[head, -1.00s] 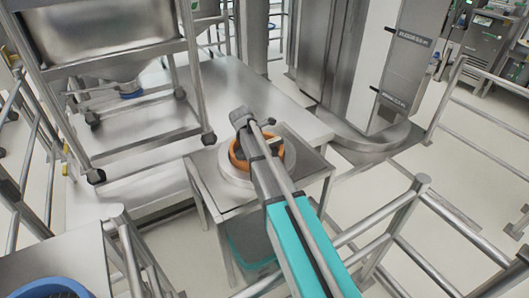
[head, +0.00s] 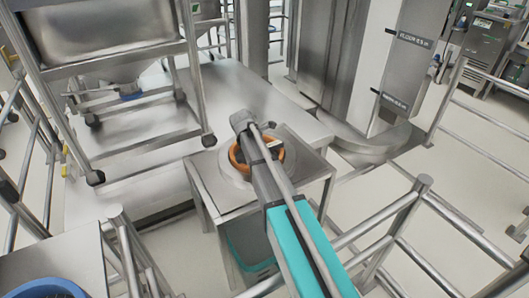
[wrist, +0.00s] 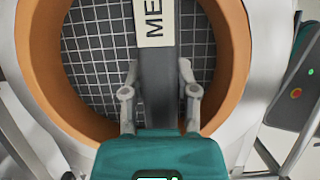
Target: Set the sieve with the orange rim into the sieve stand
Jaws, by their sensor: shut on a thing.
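The sieve with the orange rim (head: 238,159) is at the round pale ring of the sieve stand (head: 226,168), partly hidden by my arm in the head view. In the wrist view, the orange rim (wrist: 237,75) surrounds a dark wire mesh, and a dark crossbar with a pale label runs across it. My gripper (wrist: 158,68) is shut on this crossbar, one finger on each side. The pale ring (wrist: 268,60) shows around the orange rim. I cannot tell whether the sieve rests in the stand or is held just above it.
The stand is on a small steel table (head: 207,195). A steel rack on wheels (head: 190,60) stands at the back left. Railings (head: 400,215) run along the right. A blue bin (head: 45,289) is at the bottom left. A steel column (head: 330,60) stands behind.

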